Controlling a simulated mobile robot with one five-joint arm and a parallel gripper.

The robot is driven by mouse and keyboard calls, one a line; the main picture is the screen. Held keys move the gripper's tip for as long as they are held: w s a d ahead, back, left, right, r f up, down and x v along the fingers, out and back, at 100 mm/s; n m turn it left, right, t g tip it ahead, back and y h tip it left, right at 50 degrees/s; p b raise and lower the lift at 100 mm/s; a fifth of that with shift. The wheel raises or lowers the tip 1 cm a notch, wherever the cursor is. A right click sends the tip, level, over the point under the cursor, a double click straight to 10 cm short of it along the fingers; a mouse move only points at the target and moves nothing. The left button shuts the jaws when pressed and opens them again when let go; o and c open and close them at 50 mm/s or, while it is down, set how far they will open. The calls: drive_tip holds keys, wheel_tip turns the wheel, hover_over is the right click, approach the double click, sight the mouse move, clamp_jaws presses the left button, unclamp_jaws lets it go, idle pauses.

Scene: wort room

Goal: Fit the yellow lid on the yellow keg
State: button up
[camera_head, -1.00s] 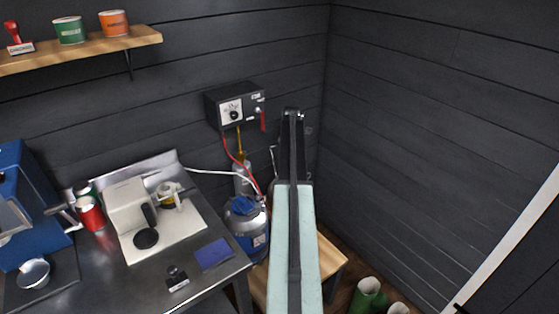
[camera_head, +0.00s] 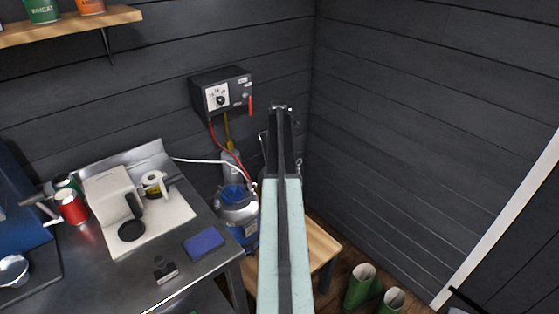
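I see no yellow keg and no yellow lid that I can make out. A grey keg with a blue top (camera_head: 238,208) stands on a low wooden stand at the corner, just left of my arm and partly hidden by the metal table. My arm reaches up the middle of the view and hides part of the stand and the corner behind it. My gripper's fingers do not show, and nothing held can be seen.
The metal table (camera_head: 211,274) at left bears a white machine (camera_head: 110,196), a red can (camera_head: 71,207), a blue pad (camera_head: 204,243) and a black stamp (camera_head: 165,270). A control box (camera_head: 221,95) hangs above the keg. Green tubes (camera_head: 360,286) stand lower right.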

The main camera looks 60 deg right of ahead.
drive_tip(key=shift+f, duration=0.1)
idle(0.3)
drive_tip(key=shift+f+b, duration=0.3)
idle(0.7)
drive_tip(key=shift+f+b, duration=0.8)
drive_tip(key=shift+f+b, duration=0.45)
drive_tip(key=shift+b, duration=0.05)
idle(0.5)
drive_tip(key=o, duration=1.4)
